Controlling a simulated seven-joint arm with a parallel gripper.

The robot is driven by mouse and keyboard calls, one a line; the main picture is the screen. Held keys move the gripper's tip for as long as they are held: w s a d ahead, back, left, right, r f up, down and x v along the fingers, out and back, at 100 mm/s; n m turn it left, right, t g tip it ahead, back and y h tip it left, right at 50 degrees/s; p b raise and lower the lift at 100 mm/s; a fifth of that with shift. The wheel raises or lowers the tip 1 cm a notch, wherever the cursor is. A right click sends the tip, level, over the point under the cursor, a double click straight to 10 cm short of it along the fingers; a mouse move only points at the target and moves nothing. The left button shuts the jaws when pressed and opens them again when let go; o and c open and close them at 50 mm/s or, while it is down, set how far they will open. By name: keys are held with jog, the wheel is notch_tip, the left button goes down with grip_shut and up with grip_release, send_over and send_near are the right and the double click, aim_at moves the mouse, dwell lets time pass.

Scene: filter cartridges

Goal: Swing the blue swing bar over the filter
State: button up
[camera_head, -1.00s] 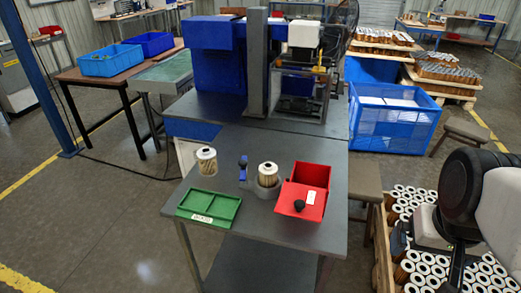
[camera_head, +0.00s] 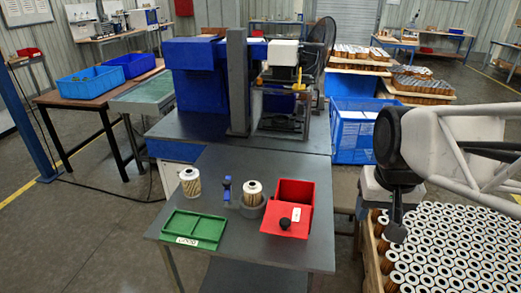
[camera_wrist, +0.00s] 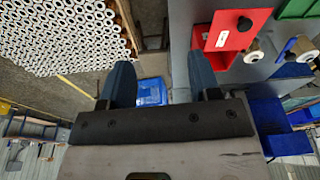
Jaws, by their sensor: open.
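The blue swing bar (camera_head: 227,187) stands on the grey table (camera_head: 240,226), just left of a filter. A second filter (camera_head: 190,182) stands upright on the table further left. The swing bar also shows in the wrist view (camera_wrist: 288,46), at the right. My gripper (camera_wrist: 148,80) shows two dark blue fingers set wide apart with nothing between them. My arm is at the right of the head view, away from the table and above the crate of filters.
A green tray (camera_head: 194,228) lies at the table's front left. A red bin (camera_head: 295,192) with a black knob (camera_head: 285,223) on its front stands right of the holder. A wooden crate (camera_head: 371,258) full of filters is at the right. A machine stands behind.

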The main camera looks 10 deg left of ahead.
jog(key=w+a+n, duration=0.1)
jog(key=w+a, duration=0.7)
jog(key=n+g, duration=0.2)
jog(key=n, duration=0.1)
send_near(226, 182)
jog(key=shift+d+f, duration=0.35)
jog(key=shift+f, duration=0.05)
jog(key=shift+w+a+f, duration=0.1)
jog(key=shift+a+f, duration=0.1)
jog(key=shift+a, duration=0.25)
jog(key=shift+f, duration=0.1)
jog(key=shift+f, duration=3.8)
grip_shut()
